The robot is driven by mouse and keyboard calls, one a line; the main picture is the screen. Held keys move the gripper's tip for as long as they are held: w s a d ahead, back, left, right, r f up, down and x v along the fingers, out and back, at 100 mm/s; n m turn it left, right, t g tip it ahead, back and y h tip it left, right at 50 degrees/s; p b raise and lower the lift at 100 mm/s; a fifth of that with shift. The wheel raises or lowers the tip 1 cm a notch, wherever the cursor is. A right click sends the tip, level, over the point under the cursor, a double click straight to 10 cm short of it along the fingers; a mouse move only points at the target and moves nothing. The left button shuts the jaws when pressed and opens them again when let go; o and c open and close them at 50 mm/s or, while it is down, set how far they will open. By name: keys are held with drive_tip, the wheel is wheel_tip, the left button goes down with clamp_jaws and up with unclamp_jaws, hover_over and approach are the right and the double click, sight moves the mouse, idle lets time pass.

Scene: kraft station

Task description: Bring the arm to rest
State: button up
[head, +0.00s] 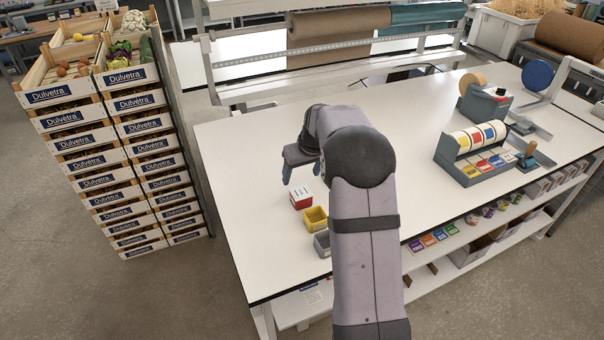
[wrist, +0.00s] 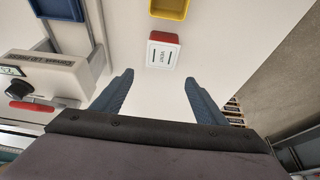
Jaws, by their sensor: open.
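My gripper (head: 301,170) is over the left part of the white table (head: 240,170), above its surface. In the wrist view my gripper (wrist: 158,90) shows two blue fingers spread apart with nothing between them. A small red box with a white top (head: 300,197) stands on the table just in front of my gripper. This red and white box (wrist: 163,50) lies beyond the fingertips in the wrist view, apart from them. My arm crosses the middle of the head view and hides part of the table.
A yellow bin (head: 315,219) and a grey bin (head: 322,244) stand in a row near the red box. A label dispenser (head: 475,152) and a tape dispenser (head: 483,104) stand at right. Stacked crates (head: 127,130) rise left of the table.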

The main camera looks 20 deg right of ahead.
idle(0.3)
drive_tip(key=s+a+f+g, duration=0.1)
drive_tip(key=s+a, duration=0.4)
drive_tip(key=s, duration=0.6)
drive_tip(key=s+a+f+g, duration=0.1)
drive_tip(key=s+a, duration=0.4)
drive_tip(key=s, duration=0.6)
drive_tip(key=s+a+f+g, duration=0.1)
drive_tip(key=s+a, duration=0.4)
drive_tip(key=s, duration=0.6)
drive_tip(key=shift+s+g, duration=0.35)
drive_tip(key=shift+g, duration=0.35)
